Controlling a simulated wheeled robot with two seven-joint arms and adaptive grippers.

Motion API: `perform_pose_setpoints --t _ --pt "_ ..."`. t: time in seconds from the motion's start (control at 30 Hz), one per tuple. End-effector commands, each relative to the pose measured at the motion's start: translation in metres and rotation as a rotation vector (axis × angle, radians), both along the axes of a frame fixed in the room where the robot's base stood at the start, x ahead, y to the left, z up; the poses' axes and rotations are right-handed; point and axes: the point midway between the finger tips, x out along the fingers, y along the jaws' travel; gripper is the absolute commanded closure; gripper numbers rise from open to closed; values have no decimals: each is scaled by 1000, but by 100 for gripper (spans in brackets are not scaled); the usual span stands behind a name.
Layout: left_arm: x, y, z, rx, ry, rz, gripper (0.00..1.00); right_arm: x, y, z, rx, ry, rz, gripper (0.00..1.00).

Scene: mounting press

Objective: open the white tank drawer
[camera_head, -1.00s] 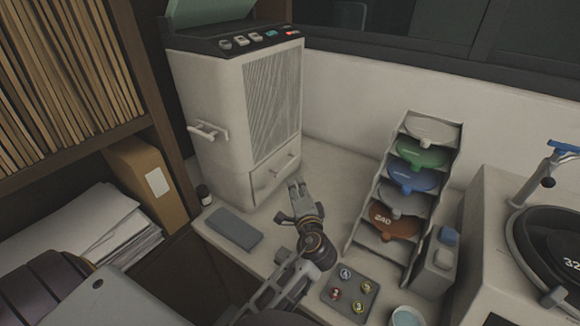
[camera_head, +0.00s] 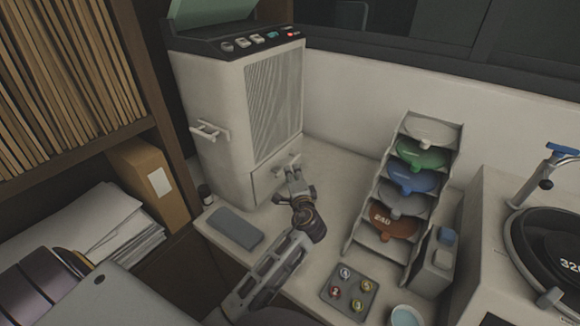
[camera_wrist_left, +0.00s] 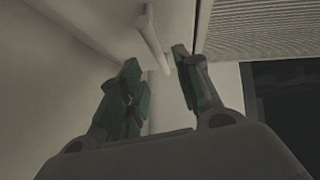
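The white tank drawer (camera_head: 262,184) is low in the front of the tall white machine (camera_head: 213,120) and looks shut. Its small handle is partly hidden by my left gripper (camera_head: 293,170) in the head view. In the left wrist view a pale bar handle (camera_wrist_left: 152,38) stands out from the white front. My left gripper (camera_wrist_left: 158,72) is open there, its fingers pointing at the handle. The handle's free end lies near the gap between the fingertips; I cannot tell whether they touch. My right gripper is not in view.
A grey flat pad (camera_head: 236,228) lies left of my left arm. A stepped rack (camera_head: 352,238) of coloured discs stands to the right. A small tray (camera_head: 331,291) of round pieces lies in front of it. A side handle (camera_head: 209,131) sticks out from the machine's left side.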

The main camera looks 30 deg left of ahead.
Motion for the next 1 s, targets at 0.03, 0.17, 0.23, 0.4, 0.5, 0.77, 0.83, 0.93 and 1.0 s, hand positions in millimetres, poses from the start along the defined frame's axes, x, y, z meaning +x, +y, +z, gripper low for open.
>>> perform_pose_setpoints --t 0.03,0.17,0.23,0.4,0.5,0.77,0.83,0.93,1.0 --pt "6 5 1 1 -1 0 66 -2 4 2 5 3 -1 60" --pt "18 14 -2 1 0 1 66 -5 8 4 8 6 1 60" --pt "25 19 -3 2 -1 1 66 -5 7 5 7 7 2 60" --pt "38 28 -6 0 0 1 66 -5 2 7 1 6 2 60" --pt "43 32 -7 0 0 1 66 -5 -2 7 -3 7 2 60" --pt "47 35 -8 0 0 0 66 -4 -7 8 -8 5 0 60" --pt "47 35 -8 0 0 0 66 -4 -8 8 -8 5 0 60" --pt "47 35 -8 0 0 0 66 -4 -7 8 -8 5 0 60" --pt "47 35 -8 0 0 0 74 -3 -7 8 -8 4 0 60"
